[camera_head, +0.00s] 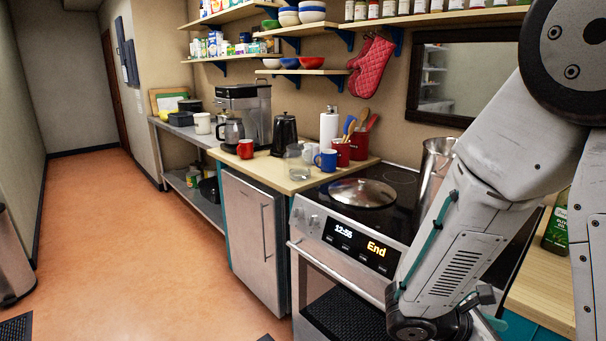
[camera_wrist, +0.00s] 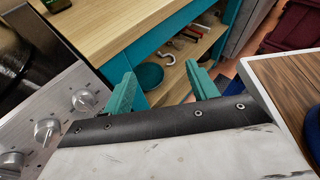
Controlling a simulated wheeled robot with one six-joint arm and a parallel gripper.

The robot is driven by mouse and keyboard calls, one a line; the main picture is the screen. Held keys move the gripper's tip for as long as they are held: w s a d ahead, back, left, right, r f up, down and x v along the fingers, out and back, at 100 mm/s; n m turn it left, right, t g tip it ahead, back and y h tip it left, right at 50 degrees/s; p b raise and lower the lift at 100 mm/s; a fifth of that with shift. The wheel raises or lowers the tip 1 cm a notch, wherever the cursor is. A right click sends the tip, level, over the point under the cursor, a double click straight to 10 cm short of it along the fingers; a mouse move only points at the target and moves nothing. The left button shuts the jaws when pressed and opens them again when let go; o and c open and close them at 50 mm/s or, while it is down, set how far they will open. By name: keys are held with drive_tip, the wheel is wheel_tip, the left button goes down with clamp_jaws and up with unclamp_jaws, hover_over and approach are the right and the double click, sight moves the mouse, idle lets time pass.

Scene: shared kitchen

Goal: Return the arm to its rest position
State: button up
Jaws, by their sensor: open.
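My arm (camera_head: 470,215) is large at the right of the head view, bent, with its lower link hanging in front of the stove's right side. My gripper shows in the wrist view (camera_wrist: 162,92) as two teal fingers set wide apart, with nothing between them. It is open and empty. Beyond the fingers is a teal cabinet with an open shelf (camera_wrist: 172,85) holding several small utensils. In the head view the fingers cannot be made out clearly.
The stove (camera_head: 345,255) with a lidded pan (camera_head: 362,193) and a tall steel pot (camera_head: 436,160) is close to my arm. A green bottle (camera_head: 555,232) stands on the right counter. Stove knobs (camera_wrist: 47,131) show at left in the wrist view. The orange floor (camera_head: 130,240) at left is clear.

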drive_tip(key=s+a+r+m+t+y, duration=0.1)
drive_tip(key=s+a+r+m+y, duration=0.4)
drive_tip(key=m, duration=0.4)
drive_tip(key=s+a+r+m+t+y, duration=0.1)
drive_tip(key=s+a+r+m+y, duration=0.4)
drive_tip(key=s+r+m+y, duration=0.2)
wheel_tip(320, 180, up, 3)
drive_tip(key=m+y, duration=0.1)
drive_tip(key=m, duration=0.1)
drive_tip(key=shift+s+a+m+y, duration=0.15)
drive_tip(key=shift+a+m+y, duration=0.15)
drive_tip(key=shift+y, duration=0.1)
